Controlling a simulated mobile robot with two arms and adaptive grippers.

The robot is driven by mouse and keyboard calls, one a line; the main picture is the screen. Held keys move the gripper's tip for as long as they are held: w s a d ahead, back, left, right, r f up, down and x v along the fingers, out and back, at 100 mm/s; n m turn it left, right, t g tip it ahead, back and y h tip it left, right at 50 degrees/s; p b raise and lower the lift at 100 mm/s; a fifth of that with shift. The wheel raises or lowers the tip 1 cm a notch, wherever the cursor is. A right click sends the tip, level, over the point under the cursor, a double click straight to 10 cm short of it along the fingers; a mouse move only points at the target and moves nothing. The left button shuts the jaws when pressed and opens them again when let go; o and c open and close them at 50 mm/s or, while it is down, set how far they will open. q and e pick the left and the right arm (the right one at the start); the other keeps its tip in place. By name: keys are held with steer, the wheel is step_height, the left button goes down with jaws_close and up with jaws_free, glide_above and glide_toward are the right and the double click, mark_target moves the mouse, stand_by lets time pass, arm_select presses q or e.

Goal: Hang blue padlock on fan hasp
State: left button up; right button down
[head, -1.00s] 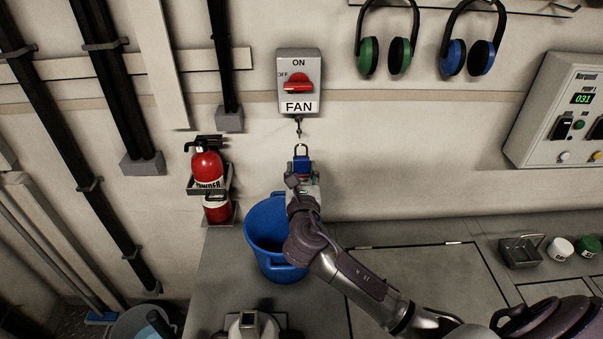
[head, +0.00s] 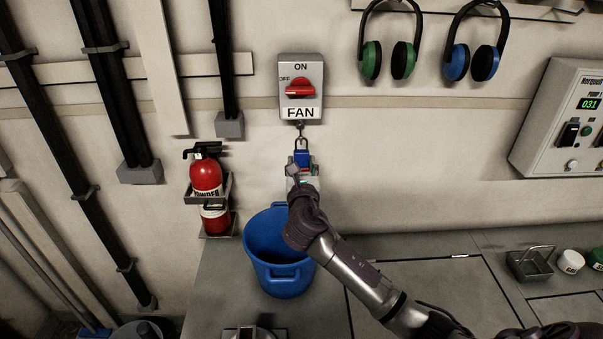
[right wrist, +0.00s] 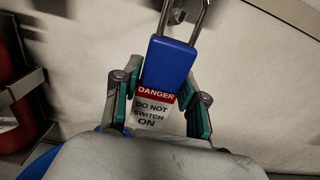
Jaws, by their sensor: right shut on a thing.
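The blue padlock (head: 302,158) is upright in my right gripper (head: 302,170), just below the fan switch box (head: 300,88). In the right wrist view, the padlock (right wrist: 168,62) stands between the fingers (right wrist: 165,92), with its shackle pointing up. A white and red danger tag (right wrist: 154,112) shows below the padlock body. The fan hasp (head: 300,127) hangs under the box, and the shackle top meets its lower end in the head view. I cannot tell whether the shackle passes through the hasp. My left gripper is not in view.
A blue bucket (head: 281,280) stands on the grey counter below my right arm. A red fire extinguisher (head: 206,178) is on the wall at left. Ear muffs (head: 371,58) hang at upper right, and a control panel (head: 560,120) is at far right. The wall around the hasp is clear.

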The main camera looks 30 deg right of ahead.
steer(key=shift+w+d+f, duration=0.1)
steer(key=shift+w+d, duration=0.1)
steer(key=shift+w, duration=0.3)
steer(key=shift+w+d+f, duration=0.2)
steer(key=shift+w, duration=0.2)
steer(key=shift+w+f, duration=0.1)
steer(key=shift+f, duration=0.1)
steer(key=c, duration=0.6)
jaws_free()
steer(key=shift+o, duration=0.2)
